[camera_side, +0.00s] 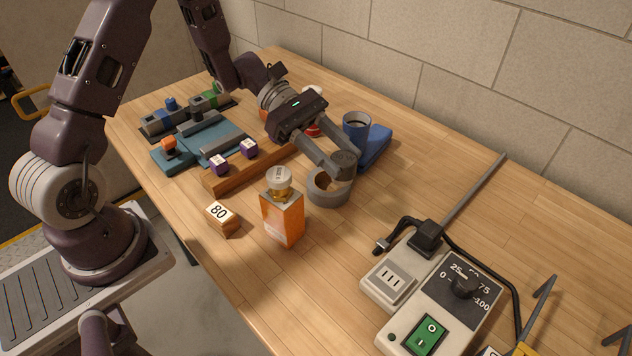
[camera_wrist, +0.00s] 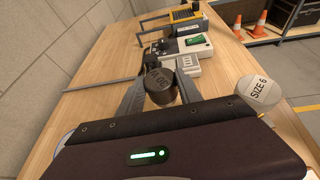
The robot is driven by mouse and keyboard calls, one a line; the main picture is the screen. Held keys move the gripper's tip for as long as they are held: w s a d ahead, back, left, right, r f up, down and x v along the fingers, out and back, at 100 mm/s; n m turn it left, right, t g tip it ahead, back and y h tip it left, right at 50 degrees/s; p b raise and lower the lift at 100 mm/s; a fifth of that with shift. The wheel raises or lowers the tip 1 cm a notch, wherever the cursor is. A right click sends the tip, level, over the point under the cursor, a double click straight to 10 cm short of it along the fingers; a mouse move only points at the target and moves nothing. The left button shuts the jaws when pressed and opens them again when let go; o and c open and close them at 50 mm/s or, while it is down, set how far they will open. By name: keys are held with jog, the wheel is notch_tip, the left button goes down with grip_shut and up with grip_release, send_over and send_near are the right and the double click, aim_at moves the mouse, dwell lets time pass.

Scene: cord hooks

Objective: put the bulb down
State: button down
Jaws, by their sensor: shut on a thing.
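My gripper (camera_side: 340,163) is shut on a dark grey round thing (camera_wrist: 161,86) with a flat top and pale marks on it. This thing also shows between my fingers in the side view (camera_side: 345,157). It is held over the table, at the far edge of a grey ring (camera_side: 322,201) that lies on the wood. I cannot tell whether it touches the ring. Nothing that I can clearly make out as a glass bulb shows in either view.
An orange bottle (camera_side: 281,219) with a pale cap stands nearer the camera, beside the block marked 80 (camera_side: 221,218). The control box (camera_side: 440,305) with a dial, a black plug (camera_side: 427,237) and metal hooks (camera_side: 541,297) are at right.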

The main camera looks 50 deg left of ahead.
jog(key=a+n+t+y, duration=0.3)
jog(key=a+n+t, duration=0.35)
jog(key=a, duration=0.45)
notch_tip(320, 180, up, 5)
jog(key=a, duration=0.1)
jog(key=s+d+m+g+h, duration=0.2)
jog(key=d+m+g, duration=0.25)
jog(key=d, duration=0.45)
jog(key=s+d+m+g+h, duration=0.1)
jog(key=s+d+m+g, duration=0.3)
jog(key=d, duration=0.5)
jog(key=s+d+m+g+y, duration=0.5)
jog(key=s+d+m+g, duration=0.3)
jog(key=s+m+g, duration=0.15)
jog(key=shift+n, duration=0.35)
jog(key=shift+f, duration=7.35)
jog(key=shift+f, duration=0.5)
